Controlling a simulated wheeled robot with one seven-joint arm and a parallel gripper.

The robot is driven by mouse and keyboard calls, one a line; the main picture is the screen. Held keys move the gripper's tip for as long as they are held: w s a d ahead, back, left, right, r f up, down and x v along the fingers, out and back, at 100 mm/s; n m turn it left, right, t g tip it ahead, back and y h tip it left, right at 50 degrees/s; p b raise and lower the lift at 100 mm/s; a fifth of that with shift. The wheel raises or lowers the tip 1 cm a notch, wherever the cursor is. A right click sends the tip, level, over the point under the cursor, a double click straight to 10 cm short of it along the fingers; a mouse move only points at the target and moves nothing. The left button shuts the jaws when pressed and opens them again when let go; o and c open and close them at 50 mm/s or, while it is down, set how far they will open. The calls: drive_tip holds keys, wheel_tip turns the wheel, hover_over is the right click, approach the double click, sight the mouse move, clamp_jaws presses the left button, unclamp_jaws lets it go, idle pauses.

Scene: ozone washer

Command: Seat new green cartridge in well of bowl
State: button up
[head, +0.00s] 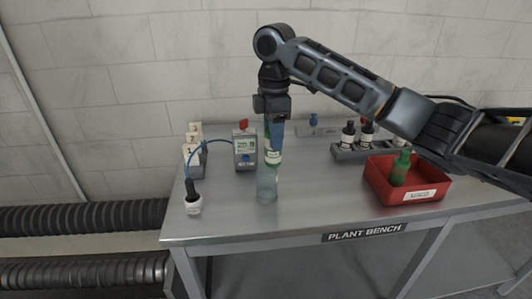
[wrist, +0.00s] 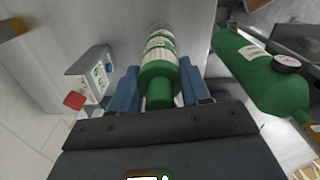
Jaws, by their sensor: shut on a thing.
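My gripper (head: 274,146) points down over the bench, its blue fingers shut on a green cartridge (head: 273,158) with a white label. The wrist view shows the cartridge (wrist: 160,72) between both fingers. The clear bowl (head: 266,188) stands upright on the bench directly below. The cartridge's lower part meets the bowl's upper end in the head view. I cannot tell how far it is inside, and the well is hidden. Another green cartridge (head: 401,165) stands in the red bin (head: 418,193) at the right.
The bench front is clear.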

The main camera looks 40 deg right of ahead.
sight(266, 164)
drive_tip(key=shift+w+a+f, duration=0.35)
drive_tip(key=shift+a+f, duration=0.15)
drive_tip(key=shift+a, duration=0.2)
drive_tip(key=shift+a+f, duration=0.1)
drive_tip(key=shift+f, duration=0.1)
wheel_tip(266, 164, down, 4)
drive_tip(key=b, duration=0.3)
drive_tip(key=shift+r, duration=0.15)
drive_tip(key=shift+f, duration=0.6)
drive_tip(key=o, duration=1.1)
drive_tip(key=shift+c, duration=0.2)
